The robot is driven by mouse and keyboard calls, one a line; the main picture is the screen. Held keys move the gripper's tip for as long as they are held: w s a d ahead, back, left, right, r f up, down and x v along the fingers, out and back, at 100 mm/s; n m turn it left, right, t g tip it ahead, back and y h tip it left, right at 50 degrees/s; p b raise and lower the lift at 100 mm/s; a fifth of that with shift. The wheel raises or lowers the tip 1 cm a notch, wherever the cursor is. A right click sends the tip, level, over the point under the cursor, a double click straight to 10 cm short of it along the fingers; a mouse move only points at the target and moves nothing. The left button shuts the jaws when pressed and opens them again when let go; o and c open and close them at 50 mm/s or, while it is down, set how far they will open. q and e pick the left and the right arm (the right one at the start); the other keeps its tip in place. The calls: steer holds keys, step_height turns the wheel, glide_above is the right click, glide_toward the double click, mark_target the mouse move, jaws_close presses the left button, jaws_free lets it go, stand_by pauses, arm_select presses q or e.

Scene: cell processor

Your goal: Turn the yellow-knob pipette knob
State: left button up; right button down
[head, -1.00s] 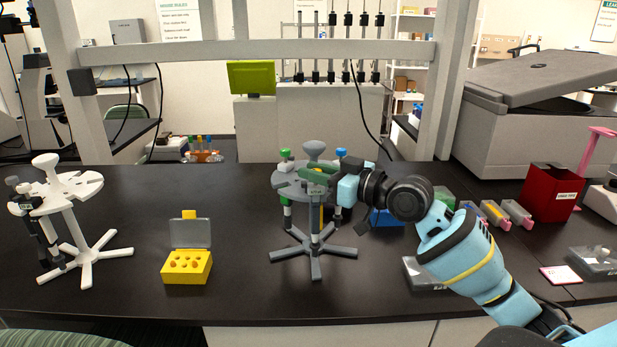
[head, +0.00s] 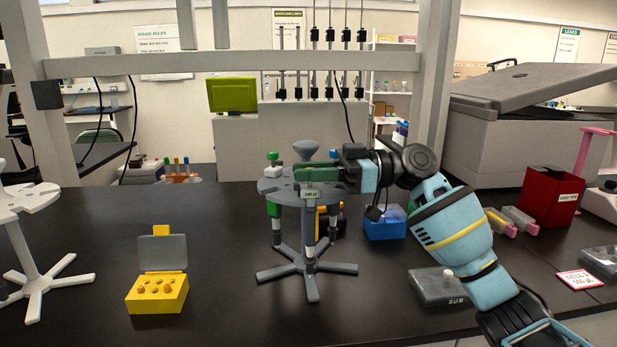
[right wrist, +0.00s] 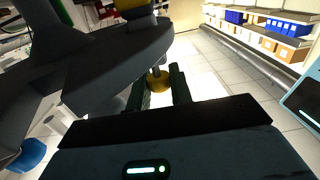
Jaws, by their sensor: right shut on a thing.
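The grey pipette stand (head: 308,268) stands upright on the black bench, with pipettes hanging around its round top. One pipette has a green knob (head: 272,156) and another a blue knob (head: 334,153). My right gripper (head: 318,173) reaches in from the right at the height of the stand's top, its green fingers across the front. In the right wrist view the yellow knob (right wrist: 158,80) sits between the fingers, which are shut on it. In the head view that knob is hidden behind my gripper; some yellow of the pipette body shows below the stand top. My left gripper is not in view.
A yellow tip box (head: 157,294) with its lid up stands at left front. A white stand (head: 40,265) is cut off at the left edge. A blue box (head: 384,224), a clear-lidded case (head: 437,287) and a red bin (head: 551,196) are to the right. Bench between tip box and stand is clear.

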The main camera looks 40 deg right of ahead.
steer(key=shift+n+g+y, duration=0.4)
steer(key=shift+n+g, duration=0.2)
steer(key=shift+g, duration=0.2)
steer(key=c, duration=1.3)
jaws_free()
